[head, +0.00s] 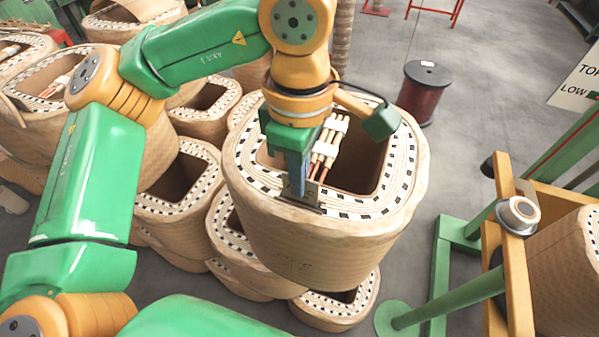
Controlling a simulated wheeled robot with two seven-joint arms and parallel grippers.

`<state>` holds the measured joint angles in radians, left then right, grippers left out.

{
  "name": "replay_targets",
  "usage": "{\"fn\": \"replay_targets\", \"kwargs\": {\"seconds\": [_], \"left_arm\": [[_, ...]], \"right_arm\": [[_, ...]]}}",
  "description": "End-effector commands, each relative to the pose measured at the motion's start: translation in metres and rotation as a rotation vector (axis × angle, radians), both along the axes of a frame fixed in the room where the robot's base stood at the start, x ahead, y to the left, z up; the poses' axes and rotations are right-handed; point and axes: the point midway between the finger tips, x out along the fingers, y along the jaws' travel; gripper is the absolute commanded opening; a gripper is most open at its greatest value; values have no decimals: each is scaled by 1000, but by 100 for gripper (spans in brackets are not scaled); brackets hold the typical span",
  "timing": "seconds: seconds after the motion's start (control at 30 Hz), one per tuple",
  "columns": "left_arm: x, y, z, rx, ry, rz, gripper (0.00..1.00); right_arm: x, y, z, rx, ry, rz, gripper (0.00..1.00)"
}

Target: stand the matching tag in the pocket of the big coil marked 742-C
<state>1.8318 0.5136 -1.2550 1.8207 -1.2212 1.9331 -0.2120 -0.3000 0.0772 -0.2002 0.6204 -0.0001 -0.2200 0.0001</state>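The big coil (300,245) stands in the middle of the head view, a tan wrapped ring with a dotted top rim and a dark opening. Faint marking shows on its front, too small to read. A narrow dark pocket (288,203) lies at the near edge of its rim. My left gripper (299,190) points down over this near rim, its blue fingers seen nearly edge-on. A small grey tag (311,192) shows upright at its fingertips, at the pocket; its writing is unreadable. The fingers hide part of the tag and its lower edge. My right gripper is out of view.
Pale-wrapped leads (325,145) rise inside the big coil, close right of my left gripper. Smaller coils (180,185) crowd the left and below. A dark red spool (424,92) stands behind on open floor. A green and orange frame (510,255) stands at right.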

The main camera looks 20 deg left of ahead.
Motion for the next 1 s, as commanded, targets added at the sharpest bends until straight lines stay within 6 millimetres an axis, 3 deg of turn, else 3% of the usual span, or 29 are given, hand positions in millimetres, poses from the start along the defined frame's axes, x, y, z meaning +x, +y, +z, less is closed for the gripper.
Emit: {"fn": "replay_targets", "kwargs": {"seconds": [0.13, 0.27, 0.57, 0.7, 0.83, 1.0], "left_arm": [[0, 0, 1, 0, 0, 0, 0], [0, 0, 1, 0, 0, 0, 38], [0, 0, 2, 0, 0, 0, 38], [0, -1, 26, -2, -2, -1, 38], [0, -1, 58, 0, -4, 1, 38], [0, 0, 73, 0, 0, 0, 38]], "right_arm": [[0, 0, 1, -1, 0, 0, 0], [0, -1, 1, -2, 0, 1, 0], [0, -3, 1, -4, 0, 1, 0], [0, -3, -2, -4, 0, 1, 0], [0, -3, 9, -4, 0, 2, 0], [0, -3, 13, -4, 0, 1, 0]]}}
